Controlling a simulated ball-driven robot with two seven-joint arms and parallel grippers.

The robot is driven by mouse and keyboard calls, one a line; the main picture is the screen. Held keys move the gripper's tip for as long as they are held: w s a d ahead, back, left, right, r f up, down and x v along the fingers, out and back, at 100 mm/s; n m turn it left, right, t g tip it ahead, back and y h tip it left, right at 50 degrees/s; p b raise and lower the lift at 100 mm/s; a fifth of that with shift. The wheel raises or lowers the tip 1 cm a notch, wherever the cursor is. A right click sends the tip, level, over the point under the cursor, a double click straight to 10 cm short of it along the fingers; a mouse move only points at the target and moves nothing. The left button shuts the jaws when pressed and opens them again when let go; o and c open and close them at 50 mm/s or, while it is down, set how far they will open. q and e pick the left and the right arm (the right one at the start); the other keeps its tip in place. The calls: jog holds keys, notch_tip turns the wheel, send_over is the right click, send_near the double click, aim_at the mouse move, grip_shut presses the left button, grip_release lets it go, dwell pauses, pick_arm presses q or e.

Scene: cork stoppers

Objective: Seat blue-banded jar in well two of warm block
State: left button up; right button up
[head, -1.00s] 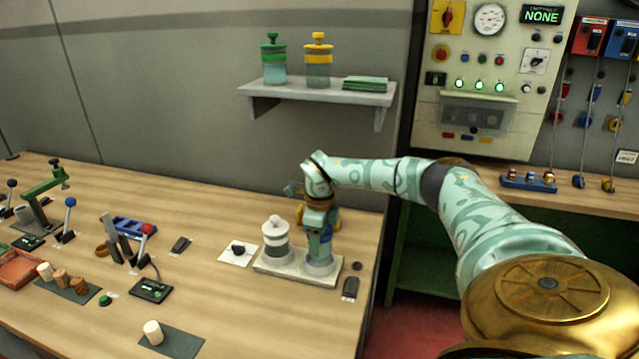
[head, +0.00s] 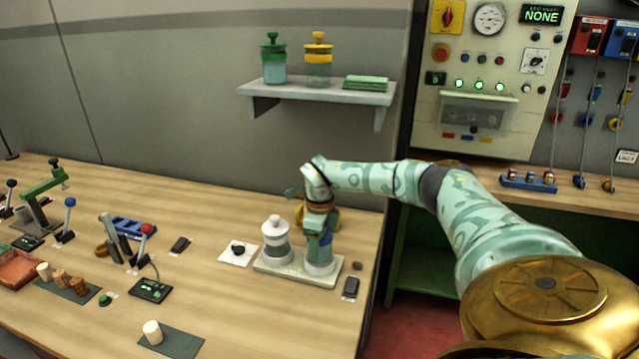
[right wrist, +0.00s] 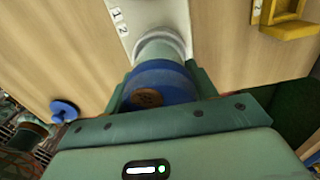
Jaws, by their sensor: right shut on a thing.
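The blue-banded jar (right wrist: 163,82) is between the fingers of my right gripper (right wrist: 165,100), which is shut on it. In the right wrist view its blue band and a brown round top show, and its lower end meets the pale ring of a well. In the head view the right gripper (head: 319,238) is over the right-hand well of the warm block (head: 262,266). How deep the jar sits is hidden. Labels 1 and 2 show on the block in the right wrist view (right wrist: 117,17). A white-lidded jar (head: 277,240) stands in the left-hand well. My left gripper is not in view.
A white pad with a dark piece (head: 238,252) lies left of the block. A dark device (head: 350,288) lies to its right, near the table edge. A shelf (head: 300,92) with two jars hangs above. Corks (head: 62,277) and levers stand at the left.

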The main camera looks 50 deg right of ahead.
jog(key=shift+f+b, duration=0.35)
jog(key=shift+f, duration=1.05)
jog(key=o, duration=1.3)
notch_tip(320, 180, up, 16)
jog(key=p, duration=0.4)
jog(key=shift+r, duration=0.2)
jog(key=shift+s+f, duration=0.1)
